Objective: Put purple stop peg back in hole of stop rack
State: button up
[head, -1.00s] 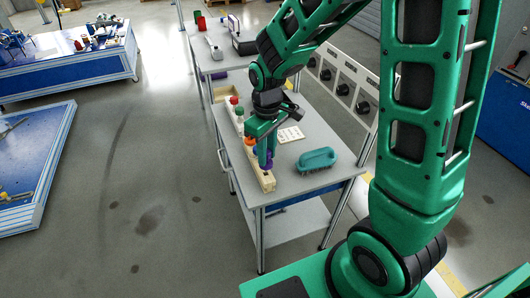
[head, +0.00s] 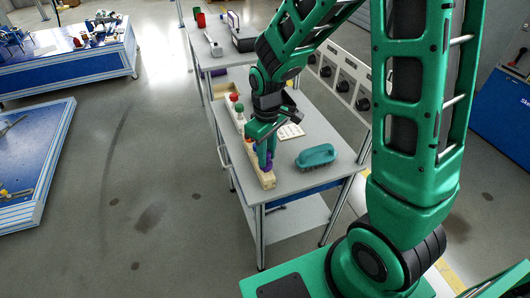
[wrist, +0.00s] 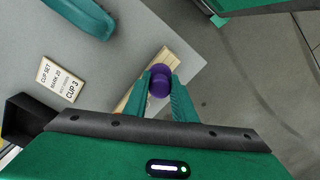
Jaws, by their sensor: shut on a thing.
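The purple stop peg (wrist: 159,84) shows as a round purple top between my fingertips in the wrist view. My gripper (wrist: 160,88) is shut on it. The stop rack (wrist: 180,52) is a pale wooden bar, and its near end lies just beneath and beyond the peg. In the head view my gripper (head: 264,157) points down over the near part of the stop rack (head: 267,181). The peg's lower end and the hole are hidden, so I cannot tell whether the peg is in the hole or above it.
A red peg (head: 234,97) and a green peg (head: 239,107) stand towards the rack's far end. The rack sits along the table's left edge.

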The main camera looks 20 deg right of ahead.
jog(key=shift+f, duration=1)
jog(key=o, duration=1.1)
notch_tip(320, 180, up, 11)
jog(key=shift+w+f, duration=0.1)
jog(key=shift+f, duration=0.05)
jog(key=s+d+r+m, duration=0.3)
jog(key=s+d, duration=0.2)
jog(key=d, duration=0.2)
jog(key=s+d+r+m, duration=0.2)
jog(key=s+d+m, duration=0.1)
jog(key=s+d, duration=0.25)
jog(key=s+d+m, duration=0.2)
jog(key=s, duration=0.2)
jog(key=s+d+m, duration=0.2)
jog(key=s, duration=0.2)
jog(key=s+d+r+m, duration=0.1)
jog(key=s+d+m, duration=0.1)
jog(key=s, duration=0.2)
jog(key=shift+s+d, duration=0.1)
jog(key=shift+s, duration=0.3)
